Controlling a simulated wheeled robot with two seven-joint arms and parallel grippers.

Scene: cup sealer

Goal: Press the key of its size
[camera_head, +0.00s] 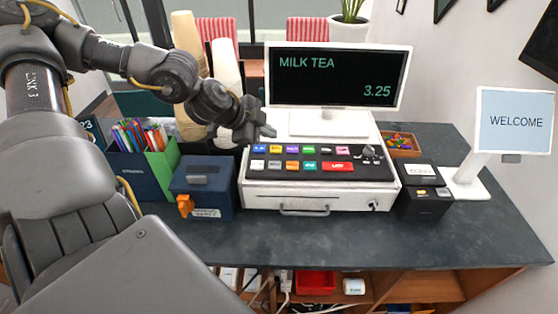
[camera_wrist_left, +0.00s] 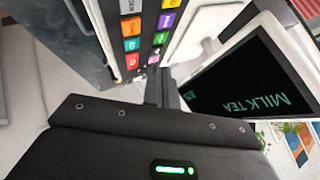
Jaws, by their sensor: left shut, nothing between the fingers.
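The register's key panel (camera_head: 362,172) is black and carries two rows of small coloured keys, with a wide red key (camera_head: 336,166) at the lower right. The screen (camera_head: 335,78) above reads MILK TEA and 3.25. My left gripper (camera_head: 268,131) is shut and empty, with its tips over the back left of the panel. In the left wrist view its fingers (camera_wrist_left: 162,88) point toward the keys. Whether they touch a key I cannot tell. My right gripper is not in view.
A dark blue box (camera_head: 205,187) and a pen holder (camera_head: 143,168) stand left of the register. A black box (camera_head: 425,203), a candy tray (camera_head: 400,143) and a WELCOME sign (camera_head: 515,120) stand right. The counter's front strip (camera_head: 330,232) is clear.

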